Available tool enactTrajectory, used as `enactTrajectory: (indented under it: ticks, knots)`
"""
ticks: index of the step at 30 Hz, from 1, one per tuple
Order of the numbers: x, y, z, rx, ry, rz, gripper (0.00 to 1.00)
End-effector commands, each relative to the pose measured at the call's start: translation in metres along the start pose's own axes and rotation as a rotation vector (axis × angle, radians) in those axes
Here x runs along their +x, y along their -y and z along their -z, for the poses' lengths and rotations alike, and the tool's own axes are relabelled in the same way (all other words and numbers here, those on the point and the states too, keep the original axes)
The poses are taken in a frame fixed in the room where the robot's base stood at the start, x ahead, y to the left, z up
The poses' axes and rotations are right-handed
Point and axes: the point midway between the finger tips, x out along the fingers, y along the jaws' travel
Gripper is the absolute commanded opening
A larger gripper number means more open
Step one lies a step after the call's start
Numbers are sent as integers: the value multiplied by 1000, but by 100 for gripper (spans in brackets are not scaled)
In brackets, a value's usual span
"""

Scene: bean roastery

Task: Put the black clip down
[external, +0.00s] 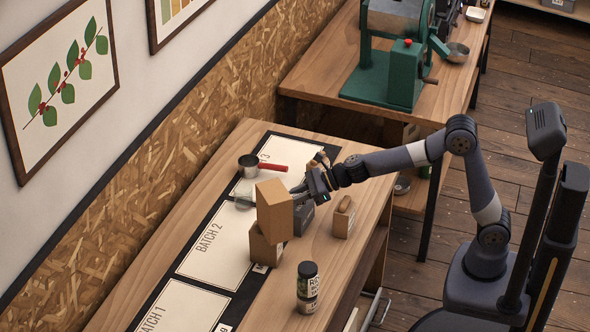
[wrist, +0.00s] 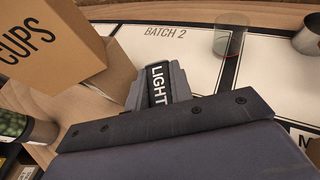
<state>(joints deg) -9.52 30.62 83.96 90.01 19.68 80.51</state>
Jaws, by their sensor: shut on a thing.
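My gripper (external: 300,193) is over the bench beside the stacked cardboard boxes. In the wrist view my gripper (wrist: 156,74) has its grey fingers shut on a black piece lettered LIGHT, which I take to be the black clip (wrist: 158,88). Most of the clip is hidden between the fingers, and I cannot tell whether it touches anything below. The black mat with pale panels (external: 215,244) lies along the bench; its BATCH 2 panel (wrist: 165,45) is beyond the fingers in the wrist view.
A CUPS box (wrist: 45,45) sits on a lower box (external: 264,246), close to my gripper. A glass (wrist: 229,38) and a red-handled metal cup (external: 249,165) stand behind. BATCH 1 looks clear.

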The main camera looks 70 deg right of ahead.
Motion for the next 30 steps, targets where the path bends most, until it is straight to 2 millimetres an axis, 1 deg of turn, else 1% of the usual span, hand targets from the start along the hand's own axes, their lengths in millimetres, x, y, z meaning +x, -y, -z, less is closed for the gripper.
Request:
enactTrajectory:
  ticks: [1,6,11,14,20,24,30]
  knots:
    - [4,-9,0,16,0,33,0]
    - [9,-29,-2,81,-2,175,0]
    - [5,-48,-1,141,-1,307,0]
    - [-1,-61,2,179,0,389,0]
    - [-21,-87,12,252,4,553,0]
    - [-40,-106,22,301,7,665,0]
    - [-67,-125,35,349,4,792,0]
